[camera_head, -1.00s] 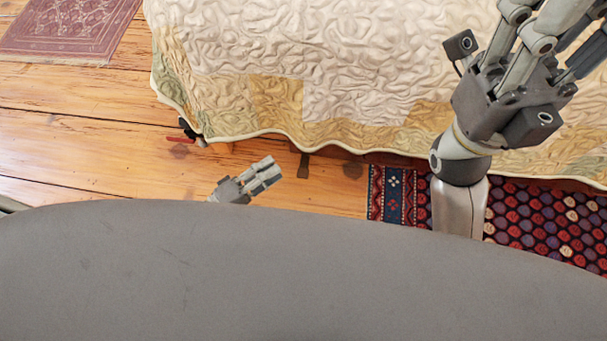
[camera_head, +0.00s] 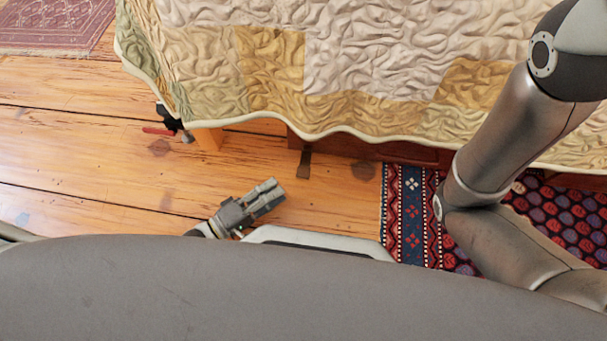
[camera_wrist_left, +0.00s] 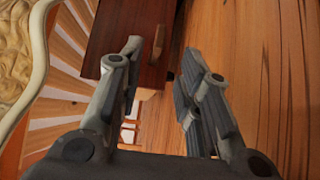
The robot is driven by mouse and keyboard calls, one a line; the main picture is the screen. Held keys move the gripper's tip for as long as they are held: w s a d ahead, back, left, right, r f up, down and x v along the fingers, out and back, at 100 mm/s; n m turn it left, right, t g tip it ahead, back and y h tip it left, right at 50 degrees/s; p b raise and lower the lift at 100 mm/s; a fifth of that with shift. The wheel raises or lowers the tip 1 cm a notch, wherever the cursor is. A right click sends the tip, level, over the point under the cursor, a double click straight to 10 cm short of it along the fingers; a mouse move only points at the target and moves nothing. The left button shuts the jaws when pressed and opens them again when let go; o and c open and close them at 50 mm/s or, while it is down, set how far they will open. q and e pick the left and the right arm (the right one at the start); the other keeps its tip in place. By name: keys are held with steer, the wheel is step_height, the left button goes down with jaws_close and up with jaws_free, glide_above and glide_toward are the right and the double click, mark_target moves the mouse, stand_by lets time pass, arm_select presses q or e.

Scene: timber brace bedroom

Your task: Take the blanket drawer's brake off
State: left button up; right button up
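The blanket drawer shows as a dark red-brown wooden front (camera_head: 352,146) under the bed's quilt edge. In the left wrist view its dark panel (camera_wrist_left: 122,32) is close ahead, at upper left. A small brown wooden piece (camera_head: 304,163) sticks out at the drawer's left end; it also shows in the left wrist view (camera_wrist_left: 158,42). I cannot tell for sure that it is the brake. My left gripper (camera_head: 268,194) is low over the floor, just short of this piece. The left wrist view shows its fingers (camera_wrist_left: 162,75) apart with nothing between them. My right gripper is out of view.
The quilted bed (camera_head: 380,60) overhangs the drawer. A patterned rug (camera_head: 408,215) lies at right. Bare floor (camera_head: 90,165) is at left.

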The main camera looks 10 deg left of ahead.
mark_target(304, 171)
arm_select(q)
steer(key=b+x, duration=0.4)
steer(key=x, duration=0.4)
steer(key=shift+w+d+f, duration=0.15)
steer(key=shift+w+d, duration=0.1)
steer(key=shift+w, duration=0.05)
steer(key=shift+w+d+b, duration=0.35)
steer(key=shift+w+d, duration=0.1)
jaws_close()
